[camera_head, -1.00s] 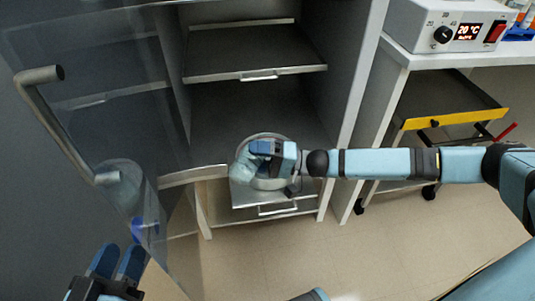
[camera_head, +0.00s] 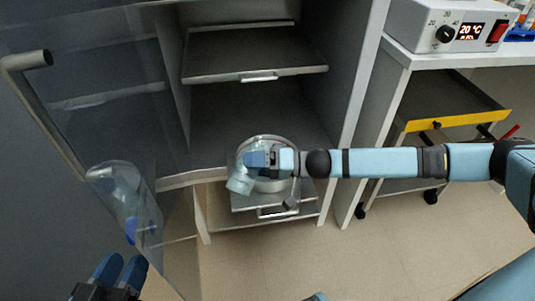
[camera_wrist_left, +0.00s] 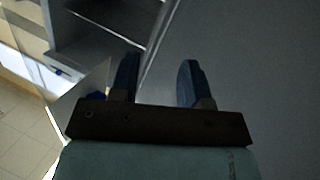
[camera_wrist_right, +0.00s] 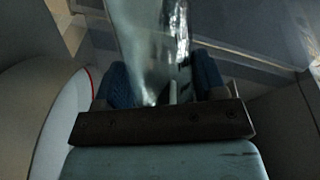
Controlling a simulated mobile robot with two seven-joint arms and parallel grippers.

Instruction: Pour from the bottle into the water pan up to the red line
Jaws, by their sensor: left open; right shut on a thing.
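The water pan (camera_head: 283,184) is a round metal pan on the pulled-out lower shelf of the cabinet. Its pale inside and a red line also show in the right wrist view (camera_wrist_right: 60,130). My right gripper (camera_head: 258,160) is over the pan, shut on the clear bottle (camera_head: 240,183). The bottle is tilted, its lower part showing at the pan's left side. In the right wrist view the bottle (camera_wrist_right: 152,45) sits between the fingers. The water level and any stream cannot be made out. My left gripper (camera_head: 122,272) is open and empty at the lower left.
A transparent door (camera_head: 110,110) with a metal handle (camera_head: 40,110) stands open at the left, near my left gripper. A cabinet shelf (camera_head: 255,55) is above the pan. A bench with a temperature controller (camera_head: 450,25) and a yellow-edged tray (camera_head: 460,120) stand at the right.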

